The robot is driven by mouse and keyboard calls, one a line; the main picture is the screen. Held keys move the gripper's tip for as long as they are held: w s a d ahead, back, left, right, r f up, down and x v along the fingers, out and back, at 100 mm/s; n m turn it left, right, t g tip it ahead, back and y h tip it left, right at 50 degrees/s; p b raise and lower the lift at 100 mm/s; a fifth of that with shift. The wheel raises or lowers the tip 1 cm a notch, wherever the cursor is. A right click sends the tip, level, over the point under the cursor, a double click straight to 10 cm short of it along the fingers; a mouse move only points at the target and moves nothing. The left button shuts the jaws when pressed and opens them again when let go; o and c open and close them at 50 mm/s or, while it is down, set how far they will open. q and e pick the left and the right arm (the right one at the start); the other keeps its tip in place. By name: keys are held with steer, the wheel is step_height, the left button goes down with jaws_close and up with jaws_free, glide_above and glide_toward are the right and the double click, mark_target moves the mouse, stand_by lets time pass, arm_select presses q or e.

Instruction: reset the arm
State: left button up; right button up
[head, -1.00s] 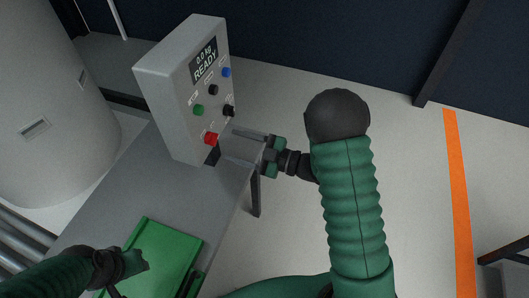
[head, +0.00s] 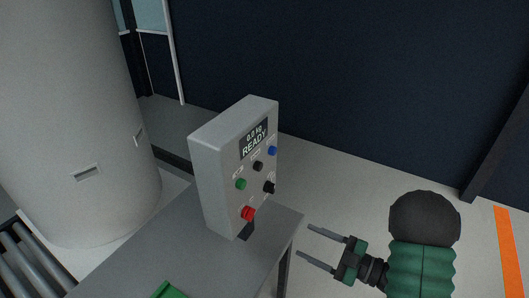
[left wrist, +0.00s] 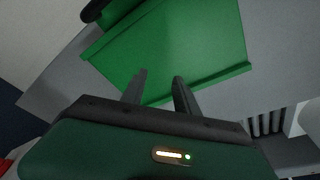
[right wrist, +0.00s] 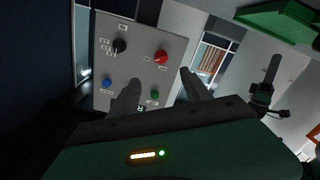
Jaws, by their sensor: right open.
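My right gripper (head: 306,241) is open and empty, to the lower right of the grey control box (head: 212,185) and apart from it. The right wrist view shows its two fingers (right wrist: 160,77) spread, with the box's button face (right wrist: 176,72) beyond them. The box's screen (head: 254,141) reads "0.0 kg READY". My left gripper (left wrist: 159,76) shows only in the left wrist view, fingers apart and empty, over a green tray-like piece (left wrist: 185,45).
The box stands on a grey table (head: 150,252). A large pale tank (head: 70,120) stands at the left, with rollers (head: 30,262) below it. A dark wall (head: 370,90) closes the back. Bare floor with an orange stripe (head: 508,245) lies to the right.

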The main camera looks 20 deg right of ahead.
steer(key=w+d+f+m+g+h+p, duration=0.25)
steer(key=w+m+h, duration=0.45)
steer(key=h, duration=0.5)
steer(key=s+a+m+g+p, duration=0.1)
steer(key=s+a+m+g, duration=0.2)
steer(key=s, duration=0.5)
steer(key=s+a+f+m+g+p, duration=0.1)
steer(key=s+a+m+g, duration=0.2)
steer(key=s, duration=0.6)
steer(key=shift+s+a+m+g, duration=0.15)
steer(key=shift+a+m+g, duration=0.2)
steer(key=shift+m+g, duration=0.5)
steer(key=shift+f, duration=0.1)
